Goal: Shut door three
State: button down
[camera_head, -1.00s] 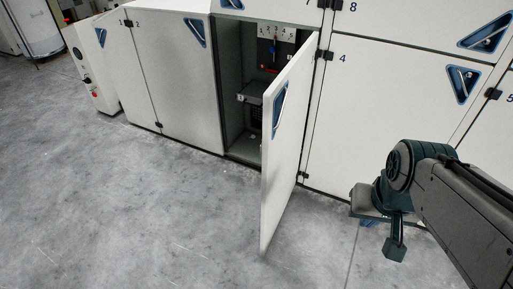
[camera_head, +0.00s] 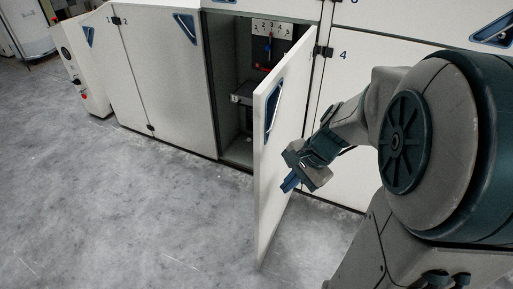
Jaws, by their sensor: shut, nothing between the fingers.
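The open door (camera_head: 268,178), which I take to be door three, is a white panel swung out from its cabinet toward me. It is hinged on its right side and has a blue triangular recess (camera_head: 273,106). The open bay (camera_head: 233,90) behind it shows dark inside, with a numbered plate (camera_head: 272,29) and a red lever. My gripper (camera_head: 290,185) is shut and empty, just right of the door's outer face at about mid height. I cannot tell whether it touches the door.
Closed doors one (camera_head: 91,44) and two (camera_head: 165,75) stand to the left, and closed door four (camera_head: 372,65) to the right, partly behind my arm. The grey floor (camera_head: 120,220) in front is clear.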

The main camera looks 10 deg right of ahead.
jog(key=w+d+f+m+t+y+b, duration=0.35)
jog(key=w+d+f+m, duration=0.5)
jog(key=f+m, duration=0.35)
jog(key=b, duration=0.3)
send_near(263, 188)
jog(key=shift+m+h, duration=0.3)
jog(key=shift+h, duration=0.05)
jog(key=x, duration=0.5)
jog(key=shift+f, duration=0.4)
jog(key=shift+w+a, duration=0.25)
jog(key=shift+a, duration=0.1)
